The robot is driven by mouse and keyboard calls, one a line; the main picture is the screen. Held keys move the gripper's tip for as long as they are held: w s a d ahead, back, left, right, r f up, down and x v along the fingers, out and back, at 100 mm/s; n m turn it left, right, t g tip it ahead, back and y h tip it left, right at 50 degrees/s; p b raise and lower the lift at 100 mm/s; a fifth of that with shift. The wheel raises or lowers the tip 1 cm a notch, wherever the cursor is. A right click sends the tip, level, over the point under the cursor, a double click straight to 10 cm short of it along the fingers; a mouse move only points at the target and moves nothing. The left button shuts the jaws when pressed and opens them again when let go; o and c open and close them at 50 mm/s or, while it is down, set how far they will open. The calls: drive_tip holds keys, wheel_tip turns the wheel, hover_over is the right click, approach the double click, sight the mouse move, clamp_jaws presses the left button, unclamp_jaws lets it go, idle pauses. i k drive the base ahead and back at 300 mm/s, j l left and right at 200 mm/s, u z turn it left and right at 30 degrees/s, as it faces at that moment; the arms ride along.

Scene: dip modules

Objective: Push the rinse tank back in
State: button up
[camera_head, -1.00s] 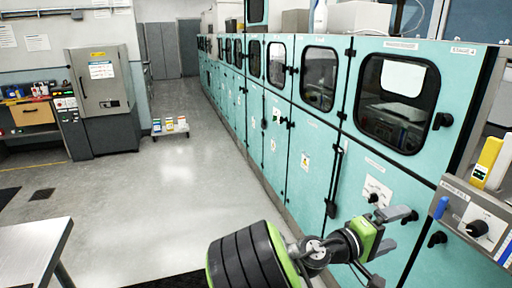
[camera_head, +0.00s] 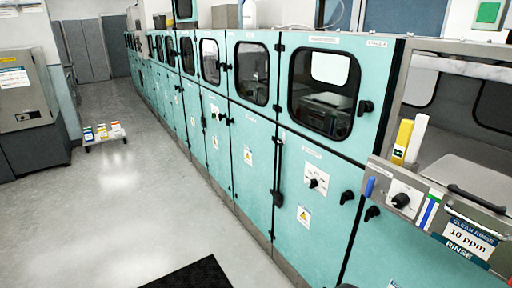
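The rinse station is at the right edge, with a steel front panel carrying a sign (camera_head: 468,240) that reads "CLEAN RINSE 10 ppm RINSE". Behind the panel, inside the open bay, is a grey flat-topped box (camera_head: 470,178), which may be the rinse tank. A black bar handle (camera_head: 478,198) lies in front of it, at the panel's top edge. The right side of the station is cut off by the frame, so how far the tank sticks out cannot be told. My gripper is not clearly visible; only small dark slivers show at the bottom edge.
A row of teal cabinets (camera_head: 258,180) runs along the right into the distance, with knobs and latches standing out. A black mat (camera_head: 190,275) lies on the floor. A low cart (camera_head: 104,134) with coloured items stands farther back. The grey floor at left is open.

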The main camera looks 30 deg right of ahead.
sight(430, 207)
drive_tip(key=z, duration=2.2)
drive_tip(key=i+j, duration=0.1)
drive_tip(key=j, duration=0.25)
drive_tip(key=i+j, duration=0.15)
drive_tip(key=j, duration=0.15)
drive_tip(key=i+j, duration=0.1)
drive_tip(key=j, duration=0.25)
drive_tip(key=i+j, duration=0.1)
drive_tip(key=j, duration=0.2)
